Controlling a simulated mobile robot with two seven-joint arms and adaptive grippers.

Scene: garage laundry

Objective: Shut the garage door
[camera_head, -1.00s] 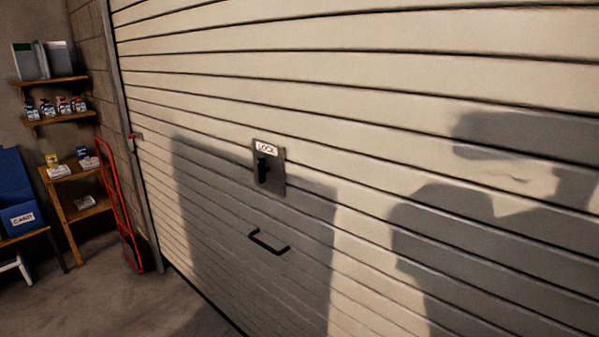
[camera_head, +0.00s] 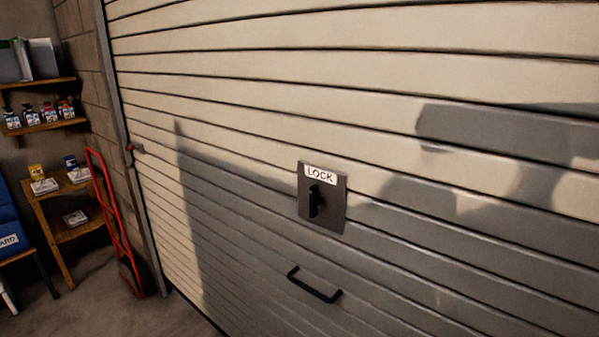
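The garage door (camera_head: 240,110) is a cream, horizontally slatted panel that fills most of the head view. Its slats run down to the floor at the lower left; its lower right part is out of the frame. A dark plate labelled LOCK with a black handle (camera_head: 316,201) sits on the door right of the middle. The handle stands upright. A black bar-shaped pull handle (camera_head: 314,285) is fixed below the plate. Neither of my grippers is in view.
A red hand truck (camera_head: 116,222) leans by the door's left track (camera_head: 131,150). Wooden shelves with bottles (camera_head: 42,117), a small wooden rack (camera_head: 66,205) and a blue bin (camera_head: 10,225) stand at the left. Grey floor (camera_head: 95,295) shows at the lower left. Shadows fall on the door.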

